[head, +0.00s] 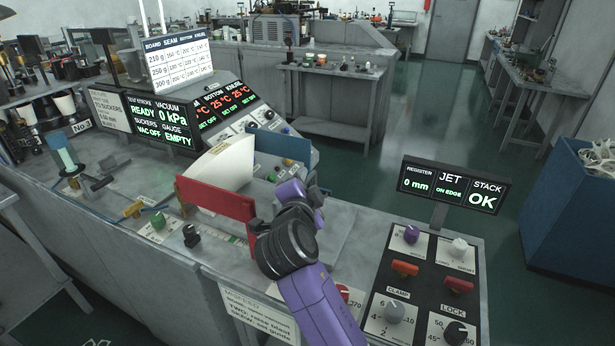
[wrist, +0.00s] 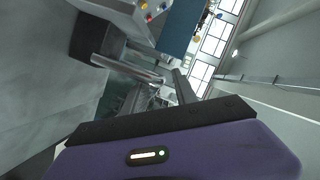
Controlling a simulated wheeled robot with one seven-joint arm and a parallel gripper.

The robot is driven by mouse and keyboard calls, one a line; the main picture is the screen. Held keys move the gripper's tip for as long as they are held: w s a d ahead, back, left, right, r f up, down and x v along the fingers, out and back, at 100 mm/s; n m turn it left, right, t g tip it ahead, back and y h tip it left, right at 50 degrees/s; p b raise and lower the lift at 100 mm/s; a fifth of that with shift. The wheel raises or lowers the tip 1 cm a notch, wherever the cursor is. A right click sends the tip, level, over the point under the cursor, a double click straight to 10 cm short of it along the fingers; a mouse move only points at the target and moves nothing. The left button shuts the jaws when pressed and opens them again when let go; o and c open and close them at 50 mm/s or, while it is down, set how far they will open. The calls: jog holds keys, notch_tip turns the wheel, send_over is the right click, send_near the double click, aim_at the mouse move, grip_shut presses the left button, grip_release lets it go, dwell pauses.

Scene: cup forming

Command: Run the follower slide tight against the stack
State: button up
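A cream-white stack of blanks (head: 224,163) leans in the feed area of the bench, between a red plate (head: 208,198) in front and a blue plate (head: 280,145) behind. No label shows which part is the follower slide. The red plate's right end is close to my wrist. My gripper (head: 302,192) is to the right of the stack, apart from it in the picture. My arm hides part of the bench there. In the wrist view my gripper (wrist: 165,82) shows grey metal parts near its fingers; their gap and any contact are unclear.
A display (head: 455,186) reads register 0 mm, jet on edge, stack OK.

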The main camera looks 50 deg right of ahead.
jog(key=shift+x, duration=1)
jog(key=shift+c, duration=0.2)
jog(key=c, duration=0.7)
jog(key=shift+a+f, duration=0.1)
jog(key=shift+a, duration=0.1)
